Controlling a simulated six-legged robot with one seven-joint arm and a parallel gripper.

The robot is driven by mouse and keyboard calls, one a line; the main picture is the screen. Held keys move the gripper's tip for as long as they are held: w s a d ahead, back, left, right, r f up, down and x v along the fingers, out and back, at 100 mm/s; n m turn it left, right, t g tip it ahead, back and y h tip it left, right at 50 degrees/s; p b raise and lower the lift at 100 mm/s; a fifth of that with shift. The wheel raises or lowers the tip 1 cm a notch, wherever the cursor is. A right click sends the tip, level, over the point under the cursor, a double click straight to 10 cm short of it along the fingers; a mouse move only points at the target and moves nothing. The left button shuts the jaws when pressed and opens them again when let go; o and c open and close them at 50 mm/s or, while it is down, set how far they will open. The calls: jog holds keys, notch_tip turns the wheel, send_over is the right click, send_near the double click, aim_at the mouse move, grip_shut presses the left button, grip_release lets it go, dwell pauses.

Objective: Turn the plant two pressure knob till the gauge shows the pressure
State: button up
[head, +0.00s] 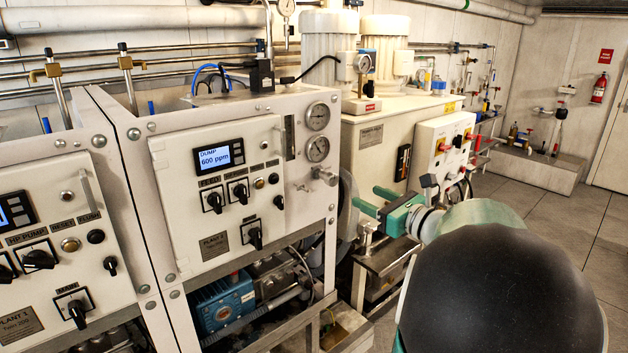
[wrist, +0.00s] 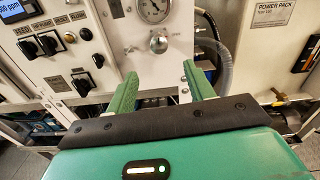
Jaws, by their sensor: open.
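The plant two pressure knob (head: 325,175) is a round metal knob low on the right strip of the plant two panel (head: 215,150). In the wrist view the knob (wrist: 158,43) shows ahead, between and beyond the fingertips. Two round gauges, an upper one (head: 318,116) and a lower one (head: 317,149), sit above it. The lower gauge (wrist: 153,9) is cut by the top edge of the wrist view; its reading is too small to tell. My gripper (head: 368,197) has green fingers, open and empty. It is apart from the knob, and its fingers (wrist: 160,72) point toward the panel.
Plant two's display (head: 216,158) reads DUMP 600 ppm, with several black switches below. The plant one panel (head: 50,240) stands at left. A cream power pack cabinet (head: 385,140) and a grey hose (wrist: 212,62) are close on the right. Floor (head: 600,235) is clear at far right.

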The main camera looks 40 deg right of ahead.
aim_at(334, 181)
jog(key=w, duration=1.3)
jog(key=shift+w+a, duration=0.25)
jog(key=shift+w, duration=0.05)
jog(key=shift+c, duration=0.2)
jog(key=c, duration=0.9)
